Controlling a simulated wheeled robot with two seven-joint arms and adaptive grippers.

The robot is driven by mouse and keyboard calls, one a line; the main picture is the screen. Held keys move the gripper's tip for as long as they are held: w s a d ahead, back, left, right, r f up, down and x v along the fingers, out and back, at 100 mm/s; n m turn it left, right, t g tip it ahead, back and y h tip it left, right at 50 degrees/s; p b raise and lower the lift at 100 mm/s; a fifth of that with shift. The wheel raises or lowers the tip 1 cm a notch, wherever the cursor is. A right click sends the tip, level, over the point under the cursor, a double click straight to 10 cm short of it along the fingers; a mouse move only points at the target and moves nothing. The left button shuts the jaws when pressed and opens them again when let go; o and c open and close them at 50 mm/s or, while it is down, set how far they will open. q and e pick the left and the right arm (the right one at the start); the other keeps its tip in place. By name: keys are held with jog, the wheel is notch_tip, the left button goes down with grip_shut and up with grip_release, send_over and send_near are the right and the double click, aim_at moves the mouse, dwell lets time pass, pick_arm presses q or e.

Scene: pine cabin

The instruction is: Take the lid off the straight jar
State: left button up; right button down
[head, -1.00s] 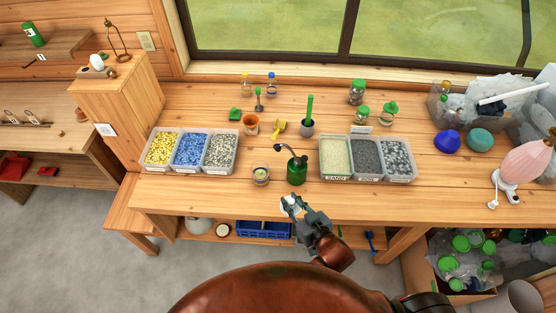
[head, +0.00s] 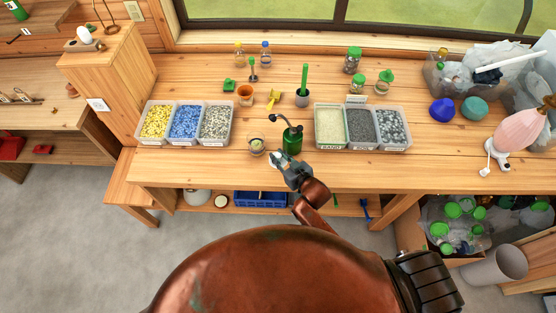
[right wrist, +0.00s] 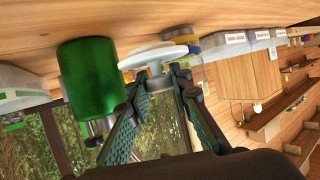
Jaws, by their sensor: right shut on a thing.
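My right gripper (head: 280,164) is just in front and to the right of the jar. It is shut on the stem or knob of a pale round lid (right wrist: 153,56), which shows small at the fingertips in the head view (head: 274,157). In the right wrist view my fingers (right wrist: 160,76) close below the disc, beside the green bottle (right wrist: 91,75). My left gripper is out of view.
Three trays of yellow, blue and grey pellets (head: 184,143) stand to the left. Bins of sand and gravel (head: 361,146) stand right of the bottle. A terracotta pot (head: 246,101) and green-lidded jars (head: 352,64) are farther back. The table front (head: 220,173) is clear.

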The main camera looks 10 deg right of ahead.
aim_at(282, 163)
jog(key=shift+w+f, duration=0.25)
jog(key=shift+f, duration=0.05)
notch_tip(282, 163, down, 2)
jog(key=shift+f, duration=0.2)
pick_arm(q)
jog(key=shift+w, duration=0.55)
pick_arm(e)
jog(key=shift+f, duration=0.4)
jog(key=c, duration=1.7)
grip_release()
jog(key=shift+f, duration=0.15)
jog(key=shift+c, duration=0.2)
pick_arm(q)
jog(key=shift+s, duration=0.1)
pick_arm(e)
jog(key=shift+r, duration=0.2)
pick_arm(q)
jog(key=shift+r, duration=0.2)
pick_arm(e)
jog(key=v, duration=1.2)
jog(key=shift+d, duration=0.1)
